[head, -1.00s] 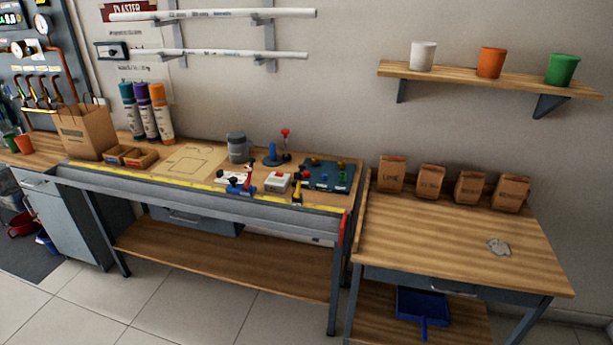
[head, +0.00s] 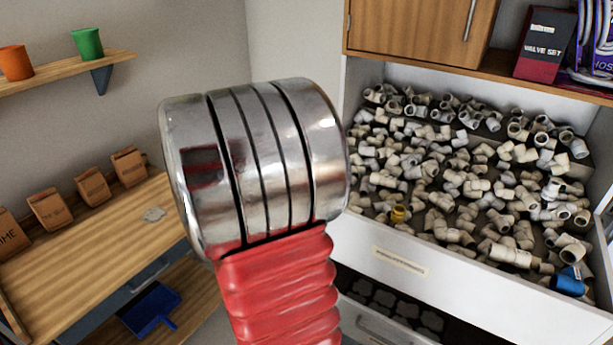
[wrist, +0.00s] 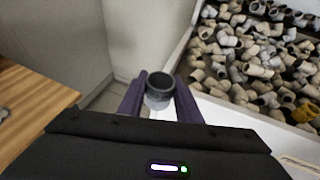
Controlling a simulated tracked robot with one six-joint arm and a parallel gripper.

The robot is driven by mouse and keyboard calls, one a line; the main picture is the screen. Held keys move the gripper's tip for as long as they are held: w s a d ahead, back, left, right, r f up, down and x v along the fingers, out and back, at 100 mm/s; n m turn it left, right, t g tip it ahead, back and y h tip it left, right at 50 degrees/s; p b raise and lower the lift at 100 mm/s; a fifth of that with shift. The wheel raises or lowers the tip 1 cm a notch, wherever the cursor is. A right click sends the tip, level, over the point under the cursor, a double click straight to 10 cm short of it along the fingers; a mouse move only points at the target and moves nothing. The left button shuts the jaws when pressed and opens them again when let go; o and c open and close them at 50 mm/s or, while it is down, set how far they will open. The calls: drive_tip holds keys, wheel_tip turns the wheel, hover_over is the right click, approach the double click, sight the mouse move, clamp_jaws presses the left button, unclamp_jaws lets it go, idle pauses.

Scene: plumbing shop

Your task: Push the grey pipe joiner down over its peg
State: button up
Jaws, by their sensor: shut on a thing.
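In the wrist view my gripper (wrist: 160,84) is shut on a short grey cylinder (wrist: 159,90), which looks like the grey pipe joiner. Its dark open ring end faces the camera, and one dark purple finger presses on each side. The lower part of the joiner looks lighter, and its far end is hidden. The gripper and joiner are held beside a large white open drawer of fittings. My gripper does not show in the head view, where my metal and red arm link fills the middle. No peg shows in either current view.
The white drawer (head: 480,275), full of pale pipe fittings, stands on the right with a wooden cupboard (head: 420,30) above. It holds a yellow fitting (head: 398,214) and a blue one (head: 568,281). A wooden table (head: 100,240) with paper bags stands left.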

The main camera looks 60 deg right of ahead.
drive_tip(key=w+a+f+n+t+y, duration=0.2)
drive_tip(key=w+a+f+n+t, duration=0.1)
drive_tip(key=w+a, duration=0.65)
drive_tip(key=w+a+f+n+t+y, duration=0.2)
drive_tip(key=w+a+f+n+t, duration=0.15)
drive_tip(key=w+a, duration=0.6)
drive_tip(key=a+f+n+t+y, duration=0.2)
drive_tip(key=a, duration=1.1)
drive_tip(key=a+f+n+t+y, duration=0.1)
drive_tip(key=a+f+n+y, duration=0.1)
drive_tip(key=a, duration=1.1)
drive_tip(key=shift+w+a+f+n+t+y, duration=0.15)
drive_tip(key=shift+a+f+n+t+y, duration=0.15)
drive_tip(key=shift+n+y, duration=0.5)
drive_tip(key=shift+d, duration=0.15)
